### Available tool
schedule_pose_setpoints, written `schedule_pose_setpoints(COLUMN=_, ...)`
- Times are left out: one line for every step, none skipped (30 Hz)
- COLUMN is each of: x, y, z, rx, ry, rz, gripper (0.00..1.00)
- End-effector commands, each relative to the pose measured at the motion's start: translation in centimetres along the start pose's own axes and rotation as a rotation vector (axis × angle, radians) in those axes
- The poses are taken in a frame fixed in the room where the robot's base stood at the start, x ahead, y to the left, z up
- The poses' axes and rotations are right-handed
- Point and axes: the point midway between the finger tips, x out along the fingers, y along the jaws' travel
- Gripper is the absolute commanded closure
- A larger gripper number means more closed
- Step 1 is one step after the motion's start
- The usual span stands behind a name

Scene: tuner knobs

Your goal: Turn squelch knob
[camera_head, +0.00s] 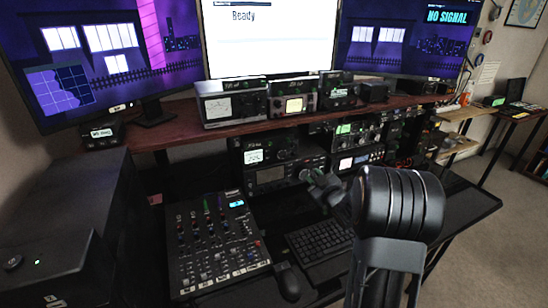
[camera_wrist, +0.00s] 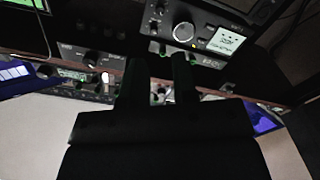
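Several dark radio units with knobs sit in the rack under the shelf in the head view. A radio (camera_wrist: 212,28) with a lit screen and a large silver-ringed knob (camera_wrist: 183,32) shows at the top of the wrist view. Small knobs sit along its lower edge near my fingertips. No squelch label is readable, so I cannot tell which knob it is. My gripper (camera_wrist: 166,58) has its two fingers parted with a gap between them, and nothing shows held. Whether a fingertip touches the radio is unclear. In the head view my gripper (camera_head: 322,187) is small and dark before the radios, partly hidden by my arm.
An audio mixer (camera_head: 214,240), a mouse (camera_head: 288,282) and a keyboard (camera_head: 318,242) lie on the desk below. The wooden shelf (camera_head: 180,134) above the radios carries meters and small boxes. Large monitors stand behind. A dark box (camera_head: 75,215) fills the left side.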

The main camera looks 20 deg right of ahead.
Motion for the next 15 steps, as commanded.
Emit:
schedule_pose_setpoints(x=0.0, y=-0.2, z=0.4, rx=-0.042, ry=0.003, rz=0.000, gripper=0.74)
schedule_pose_setpoints(x=0.1, y=-0.3, z=0.6, rx=-0.082, ry=0.005, rz=0.000, gripper=0.74)
schedule_pose_setpoints(x=0.1, y=-0.4, z=0.8, rx=-0.150, ry=0.006, rz=0.000, gripper=0.74)
schedule_pose_setpoints(x=0.1, y=-0.5, z=0.9, rx=-0.204, ry=0.006, rz=0.000, gripper=0.74)
schedule_pose_setpoints(x=0.1, y=-0.5, z=0.9, rx=-0.259, ry=0.007, rz=0.000, gripper=0.74)
schedule_pose_setpoints(x=0.1, y=-0.5, z=0.9, rx=-0.329, ry=0.006, rz=-0.001, gripper=0.74)
schedule_pose_setpoints(x=0.1, y=-0.5, z=0.8, rx=-0.379, ry=0.007, rz=0.001, gripper=0.74)
schedule_pose_setpoints(x=0.0, y=-0.4, z=0.8, rx=-0.425, ry=0.005, rz=0.001, gripper=0.74)
schedule_pose_setpoints(x=0.0, y=-0.4, z=0.6, rx=-0.481, ry=0.006, rz=0.001, gripper=0.74)
schedule_pose_setpoints(x=0.0, y=-0.3, z=0.5, rx=-0.516, ry=0.005, rz=0.001, gripper=0.74)
schedule_pose_setpoints(x=0.1, y=-0.3, z=0.5, rx=-0.544, ry=0.004, rz=0.001, gripper=0.74)
schedule_pose_setpoints(x=0.2, y=-0.2, z=0.3, rx=-0.574, ry=0.003, rz=0.001, gripper=0.74)
schedule_pose_setpoints(x=0.4, y=-0.2, z=0.2, rx=-0.591, ry=0.003, rz=0.001, gripper=0.74)
schedule_pose_setpoints(x=0.6, y=-0.1, z=0.1, rx=-0.602, ry=0.002, rz=0.001, gripper=0.74)
schedule_pose_setpoints(x=1.0, y=-0.1, z=0.1, rx=-0.611, ry=0.002, rz=0.001, gripper=0.74)
